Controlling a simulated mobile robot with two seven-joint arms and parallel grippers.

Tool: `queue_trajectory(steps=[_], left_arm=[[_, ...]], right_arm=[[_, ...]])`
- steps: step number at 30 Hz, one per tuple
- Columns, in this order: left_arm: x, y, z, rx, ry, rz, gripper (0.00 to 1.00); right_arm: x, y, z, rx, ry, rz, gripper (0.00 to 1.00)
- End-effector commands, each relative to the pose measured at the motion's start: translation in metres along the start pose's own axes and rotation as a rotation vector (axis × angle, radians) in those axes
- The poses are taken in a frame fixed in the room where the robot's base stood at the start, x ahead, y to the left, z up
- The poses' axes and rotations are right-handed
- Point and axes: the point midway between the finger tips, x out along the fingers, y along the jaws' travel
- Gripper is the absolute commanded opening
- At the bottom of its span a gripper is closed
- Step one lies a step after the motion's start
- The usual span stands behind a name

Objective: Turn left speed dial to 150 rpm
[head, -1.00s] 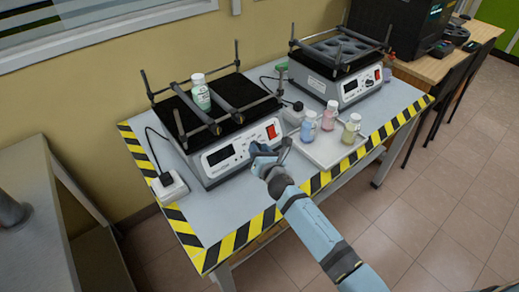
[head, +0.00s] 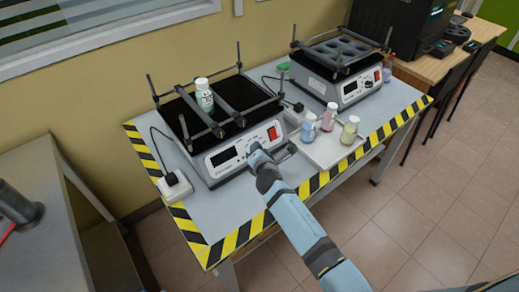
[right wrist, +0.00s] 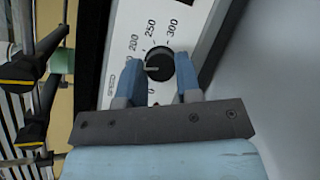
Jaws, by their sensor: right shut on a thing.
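The left shaker (head: 215,165) stands on the striped-edge table with a display and a red switch on its front. Its speed dial (right wrist: 159,60) is a black knob with a pale pointer mark facing left in the right wrist view. Printed numbers 0, 200, 250 and 300 are readable around it; a finger covers part of the scale. My right gripper (right wrist: 157,80) is shut on the dial, one blue finger on each side. In the head view my right gripper (head: 260,151) is at the shaker's front and hides the dial. My left gripper is not in view.
A green-labelled bottle (head: 204,95) stands on the left shaker between its bars. A tray (head: 326,151) with several small bottles sits to the right, close to my right arm. A second shaker (head: 345,70) stands behind it. A power socket (head: 174,187) lies at the left.

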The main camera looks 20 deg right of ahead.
Motion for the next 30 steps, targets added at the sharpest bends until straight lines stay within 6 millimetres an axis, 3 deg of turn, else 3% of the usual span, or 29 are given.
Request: queue_trajectory(steps=[13, 14, 17, 30], left_arm=[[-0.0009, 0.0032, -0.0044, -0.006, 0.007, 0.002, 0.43], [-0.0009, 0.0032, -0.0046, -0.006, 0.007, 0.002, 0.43], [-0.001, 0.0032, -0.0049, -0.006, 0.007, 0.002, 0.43], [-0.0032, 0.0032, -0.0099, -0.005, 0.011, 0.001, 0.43]], right_arm=[[-0.0001, -0.0015, -0.0007, 0.008, 0.002, -0.007, 0.08], [-0.0002, -0.0015, -0.0008, 0.008, 0.002, -0.007, 0.36], [-0.0001, -0.0012, -0.0006, 0.008, 0.002, -0.006, 0.57], [-0.0004, 0.0005, 0.0039, 0.008, 0.001, -0.005, 0.57]])
